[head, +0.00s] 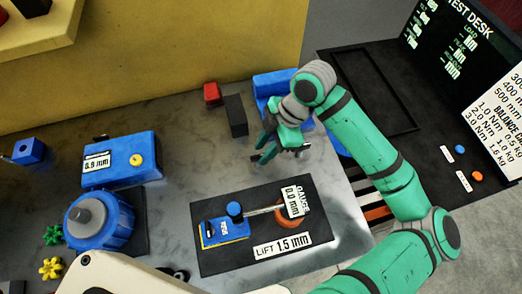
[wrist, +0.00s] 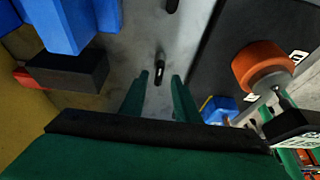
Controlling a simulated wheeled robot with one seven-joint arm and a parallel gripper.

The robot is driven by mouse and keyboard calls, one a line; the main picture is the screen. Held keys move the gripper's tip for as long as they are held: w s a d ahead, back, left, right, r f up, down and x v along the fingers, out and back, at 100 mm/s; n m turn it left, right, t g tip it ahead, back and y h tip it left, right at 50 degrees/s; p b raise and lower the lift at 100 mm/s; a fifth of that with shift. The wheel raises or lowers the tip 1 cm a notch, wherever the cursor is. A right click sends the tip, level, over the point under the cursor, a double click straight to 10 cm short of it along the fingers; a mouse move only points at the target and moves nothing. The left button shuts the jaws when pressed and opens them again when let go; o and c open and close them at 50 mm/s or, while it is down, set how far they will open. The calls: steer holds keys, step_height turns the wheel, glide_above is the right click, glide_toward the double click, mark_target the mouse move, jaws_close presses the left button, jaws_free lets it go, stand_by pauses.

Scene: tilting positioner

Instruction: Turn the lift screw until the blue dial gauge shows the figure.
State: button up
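A black plate (head: 220,264) on the grey table has a "LIFT 1.5 mm" label (head: 283,246). On it are a blue block (head: 224,232) with a blue knob (head: 235,209), a pale rod, and an orange knob (head: 285,222). A "GAUGE 0.0 mm" label (head: 294,202) partly covers the orange knob in the head view. The orange knob shows well in the wrist view (wrist: 262,66). I cannot tell which part is the lift screw. My green gripper (head: 262,148) is open and empty, above the table behind the plate. Its fingertips (wrist: 158,88) are apart in the wrist view.
A dark block (head: 236,115), a red block (head: 212,93) and a blue fixture (head: 272,86) stand near my gripper. Small dark pieces (wrist: 159,68) lie beyond my fingers.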

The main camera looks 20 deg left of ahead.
steer(key=shift+x, duration=0.75)
steer(key=shift+w+a+f, duration=0.1)
steer(key=shift+a, duration=0.1)
steer(key=shift+w, duration=0.1)
steer(key=shift+a, duration=0.15)
jaws_close()
